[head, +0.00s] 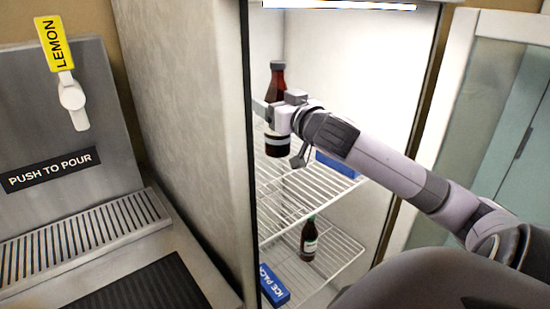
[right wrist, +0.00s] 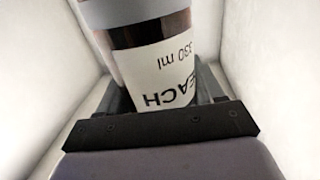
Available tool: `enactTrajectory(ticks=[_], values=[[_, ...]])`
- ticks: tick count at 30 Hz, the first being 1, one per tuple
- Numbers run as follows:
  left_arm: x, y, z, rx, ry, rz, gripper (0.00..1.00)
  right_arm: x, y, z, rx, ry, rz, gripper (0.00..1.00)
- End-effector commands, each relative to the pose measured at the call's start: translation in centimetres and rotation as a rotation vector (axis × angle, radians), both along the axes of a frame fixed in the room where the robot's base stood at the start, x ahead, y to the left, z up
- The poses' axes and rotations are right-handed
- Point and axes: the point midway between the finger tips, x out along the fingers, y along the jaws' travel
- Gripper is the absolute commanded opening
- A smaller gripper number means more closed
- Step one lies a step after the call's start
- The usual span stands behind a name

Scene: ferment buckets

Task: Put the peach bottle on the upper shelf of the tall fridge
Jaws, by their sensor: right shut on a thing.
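The peach bottle (head: 276,80) is dark brown with a white label, upright inside the open tall fridge (head: 375,75). My right gripper (head: 273,118) is shut around its middle and hides part of it. In the right wrist view the peach bottle (right wrist: 165,70) sits between the fingers, its label reading "EACH" and "330 ml". The bottle's base shows against the upper wire shelf (head: 300,183); I cannot tell whether it touches. My left gripper is not in view.
A blue pack (head: 338,166) lies on the upper shelf at the right, behind my arm. The lower shelf (head: 338,250) holds a dark bottle (head: 309,240) and a blue ice pack (head: 273,286). The fridge's left side wall (head: 190,110) stands beside a lemon drink dispenser (head: 60,130).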

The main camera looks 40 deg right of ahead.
Motion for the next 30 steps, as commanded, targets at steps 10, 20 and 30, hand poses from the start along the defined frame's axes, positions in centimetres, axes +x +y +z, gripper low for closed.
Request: enactTrajectory(ticks=[10,20,30], values=[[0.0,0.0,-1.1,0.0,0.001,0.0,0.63,0.0,0.0,-7.3,0.0,-0.003,0.001,0.11],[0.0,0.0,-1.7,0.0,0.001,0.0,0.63,0.0,0.0,-10.8,0.001,-0.001,0.0,0.11],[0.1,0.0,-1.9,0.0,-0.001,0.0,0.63,0.0,0.0,-12.3,-0.002,-0.006,0.001,0.11]])
